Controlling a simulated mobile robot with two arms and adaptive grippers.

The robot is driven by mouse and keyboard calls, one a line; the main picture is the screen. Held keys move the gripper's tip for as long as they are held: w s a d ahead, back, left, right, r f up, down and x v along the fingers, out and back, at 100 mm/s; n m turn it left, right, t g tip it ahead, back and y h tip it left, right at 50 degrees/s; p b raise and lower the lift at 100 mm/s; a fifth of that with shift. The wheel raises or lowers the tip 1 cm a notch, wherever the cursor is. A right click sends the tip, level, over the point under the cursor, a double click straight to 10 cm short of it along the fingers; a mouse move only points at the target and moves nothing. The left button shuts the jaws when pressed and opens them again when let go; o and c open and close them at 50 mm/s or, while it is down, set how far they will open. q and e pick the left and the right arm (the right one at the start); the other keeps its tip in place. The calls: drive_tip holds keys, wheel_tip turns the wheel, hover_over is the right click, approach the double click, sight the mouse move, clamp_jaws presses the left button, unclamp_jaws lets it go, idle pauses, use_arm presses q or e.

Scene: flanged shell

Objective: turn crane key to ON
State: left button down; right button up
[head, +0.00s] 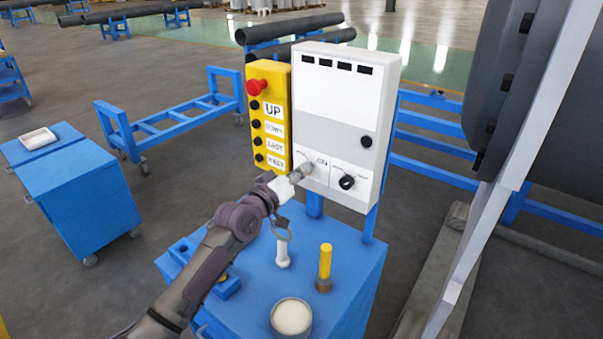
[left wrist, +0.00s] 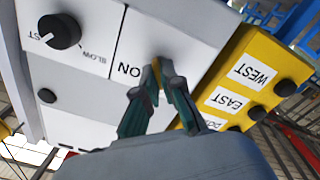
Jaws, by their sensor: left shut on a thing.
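The grey-white control box (head: 335,110) stands upright at the back of the blue cart. Its lower panel has an ON label, which also shows upside down in the left wrist view beside the fingers. My left gripper (head: 303,170) reaches the lower left of this panel. In the left wrist view its fingertips (left wrist: 160,72) are closed together at the panel face, next to the ON label. A small brass-yellow bit, seemingly the crane key (left wrist: 156,68), shows between them; the rest of it is hidden, so its angle cannot be told. My right gripper is not in view.
A black selector knob (head: 346,182) sits right of the gripper. The yellow button box (head: 270,115) with a red button is close on the left. A yellow-handled tool (head: 325,262), a white bottle-like item (head: 282,250) and a round tin (head: 291,317) stand on the cart below my arm.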

use_arm(q)
drive_tip(key=shift+d+m+b, duration=0.1)
drive_tip(key=shift+m+b, duration=1)
drive_tip(key=shift+m, duration=7.3)
drive_tip(key=shift+f, duration=0.1)
drive_tip(key=c, duration=1.3)
unclamp_jaws()
drive_tip(key=shift+s, duration=0.1)
drive_tip(key=v, duration=1.2)
